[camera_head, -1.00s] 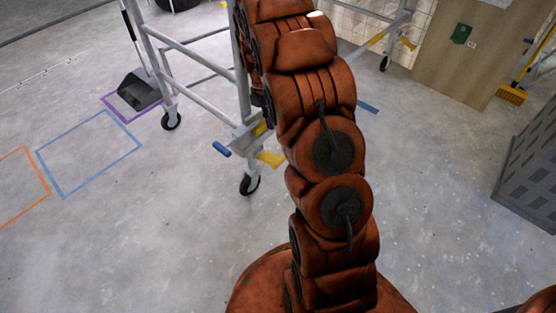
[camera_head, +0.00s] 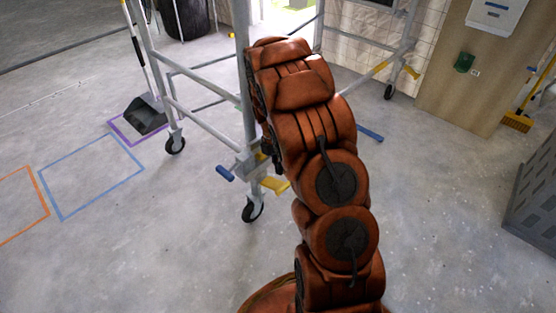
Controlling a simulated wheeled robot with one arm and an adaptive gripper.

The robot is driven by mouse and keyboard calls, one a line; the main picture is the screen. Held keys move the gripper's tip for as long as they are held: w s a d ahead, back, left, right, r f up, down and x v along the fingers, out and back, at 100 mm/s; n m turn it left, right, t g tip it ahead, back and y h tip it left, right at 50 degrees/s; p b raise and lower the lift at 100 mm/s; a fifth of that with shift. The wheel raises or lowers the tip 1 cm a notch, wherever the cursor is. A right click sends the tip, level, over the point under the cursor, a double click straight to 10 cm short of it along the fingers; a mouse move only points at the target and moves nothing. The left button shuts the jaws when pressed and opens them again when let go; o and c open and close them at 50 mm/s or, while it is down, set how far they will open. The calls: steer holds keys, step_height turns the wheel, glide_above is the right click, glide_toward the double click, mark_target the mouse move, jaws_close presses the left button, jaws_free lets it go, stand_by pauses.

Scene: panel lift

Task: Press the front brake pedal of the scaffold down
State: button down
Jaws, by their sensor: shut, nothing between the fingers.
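The scaffold (camera_head: 245,85) is a grey tube frame on black caster wheels. Its front caster (camera_head: 252,210) stands left of my arm. Just above that caster a yellow pedal (camera_head: 275,186) sticks out to the right, and a blue one (camera_head: 225,173) sticks out to the left. The yellow pedal looks close to level; whether it is pressed I cannot tell. My arm crosses the middle of the picture and bends over at the top. Only a small dark part of my gripper (camera_head: 277,163) shows, just above the yellow pedal; my arm hides the rest. It is shut and empty. Contact cannot be seen.
A dustpan (camera_head: 147,115) stands by the left caster (camera_head: 175,145). Another scaffold caster (camera_head: 389,91) is at the back right. A wooden panel (camera_head: 470,75), a yellow broom (camera_head: 517,122) and a grey perforated box (camera_head: 532,195) are at the right. The front floor is clear.

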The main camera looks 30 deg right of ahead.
mark_target(284, 185)
steer(key=f+b, duration=0.1)
steer(key=f, duration=0.1)
steer(key=s+f+b, duration=0.1)
steer(key=f, duration=0.2)
steer(key=shift+d+f, duration=0.1)
steer(key=shift+f, duration=0.15)
steer(key=shift+s+p, duration=0.15)
steer(key=shift+p, duration=0.2)
